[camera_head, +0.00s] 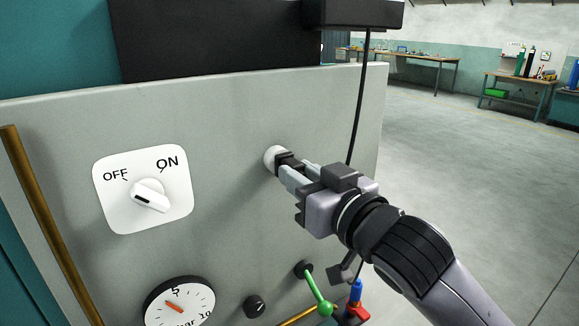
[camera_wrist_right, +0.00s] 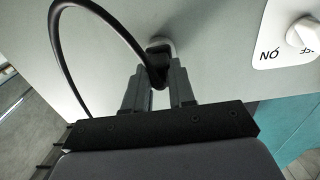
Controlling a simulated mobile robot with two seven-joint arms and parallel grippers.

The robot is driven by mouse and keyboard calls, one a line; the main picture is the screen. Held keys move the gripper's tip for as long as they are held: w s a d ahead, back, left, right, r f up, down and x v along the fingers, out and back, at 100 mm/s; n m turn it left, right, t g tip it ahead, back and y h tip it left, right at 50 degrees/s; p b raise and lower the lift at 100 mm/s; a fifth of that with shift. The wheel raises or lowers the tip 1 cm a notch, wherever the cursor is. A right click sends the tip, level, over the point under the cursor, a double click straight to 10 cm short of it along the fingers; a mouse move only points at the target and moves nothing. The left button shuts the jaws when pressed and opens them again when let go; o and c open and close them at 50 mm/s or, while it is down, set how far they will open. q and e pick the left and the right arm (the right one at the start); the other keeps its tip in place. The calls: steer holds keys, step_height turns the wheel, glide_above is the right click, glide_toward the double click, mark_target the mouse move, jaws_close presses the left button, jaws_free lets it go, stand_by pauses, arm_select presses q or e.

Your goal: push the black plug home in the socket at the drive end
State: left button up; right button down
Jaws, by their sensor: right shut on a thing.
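The black plug (camera_head: 287,162) is at the round white socket (camera_head: 272,156) on the grey panel. My right gripper (camera_head: 285,168) is shut on the plug from the right. In the right wrist view the plug (camera_wrist_right: 158,60) sits between the two fingers (camera_wrist_right: 158,85), and a white rim of the socket (camera_wrist_right: 165,44) shows behind it. A black cable (camera_wrist_right: 75,15) loops from the plug to the left. The plug's front end meets the socket; I cannot tell how deep it sits. My left gripper is not in view.
A white OFF/ON switch (camera_head: 150,192) is left of the socket. A pressure gauge (camera_head: 180,303), a black knob (camera_head: 254,306) and a green lever (camera_head: 318,290) are below. A brown pipe (camera_head: 45,220) runs along the left. Open floor lies right of the panel.

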steer(key=shift+w+a, duration=0.15)
steer(key=c, duration=0.9)
jaws_free()
steer(key=shift+o, duration=0.2)
steer(key=v, duration=0.7)
steer(key=shift+b, duration=0.45)
